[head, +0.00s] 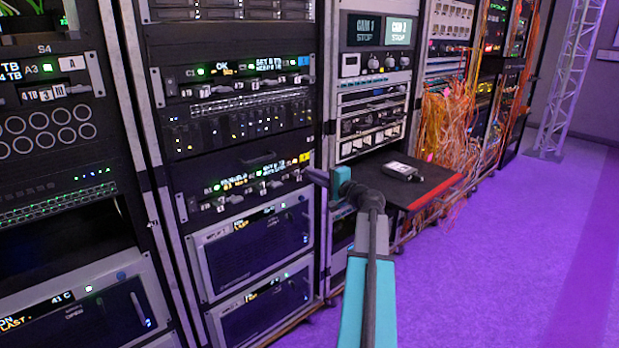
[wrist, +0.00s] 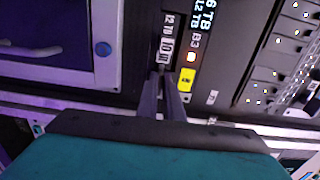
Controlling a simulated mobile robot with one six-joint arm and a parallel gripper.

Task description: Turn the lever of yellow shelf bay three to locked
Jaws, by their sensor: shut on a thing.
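The yellow shelf (head: 245,182) is a dark unit in the middle rack, with a yellow tag at its right end and a lit display. Its yellow tag (wrist: 187,79) also shows in the wrist view, beside the lit text B3. My gripper (head: 309,172) reaches this right end. In the wrist view its two dark fingers (wrist: 166,84) are close together against the shelf face, below small white label plates (wrist: 166,42). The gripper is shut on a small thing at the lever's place. The fingers hide most of it, so I cannot read the lever's position.
A blue-tagged shelf (head: 240,75) sits higher in the same rack and a white-tagged shelf (head: 50,80) is at left. A pull-out tray (head: 425,175) with a small device (head: 402,170) juts out at right, close to my arm. The purple floor (head: 500,270) is clear.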

